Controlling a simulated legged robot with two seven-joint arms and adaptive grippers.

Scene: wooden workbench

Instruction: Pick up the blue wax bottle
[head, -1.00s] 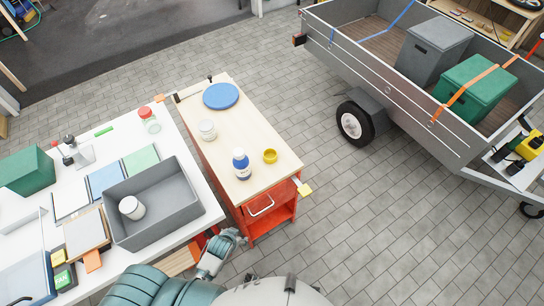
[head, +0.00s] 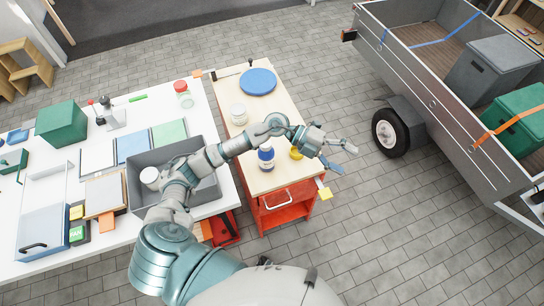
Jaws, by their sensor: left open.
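The blue wax bottle (head: 266,160), blue with a white label band, stands upright on the wooden top of the red cart (head: 280,181). My left arm reaches in over the grey bin and across the cart, passing just behind the bottle in the picture. My left gripper (head: 345,155) is open and empty. It is to the right of the bottle, past the cart's right edge, with its fingers pointing right. A yellow cup (head: 296,154) is partly hidden beneath the gripper. My right gripper is not in view.
The white bench (head: 98,245) at left holds a grey bin (head: 208,194), a green box (head: 62,124) and a red-lidded jar (head: 183,93). A trailer (head: 440,110) stands right; paved floor lies between.

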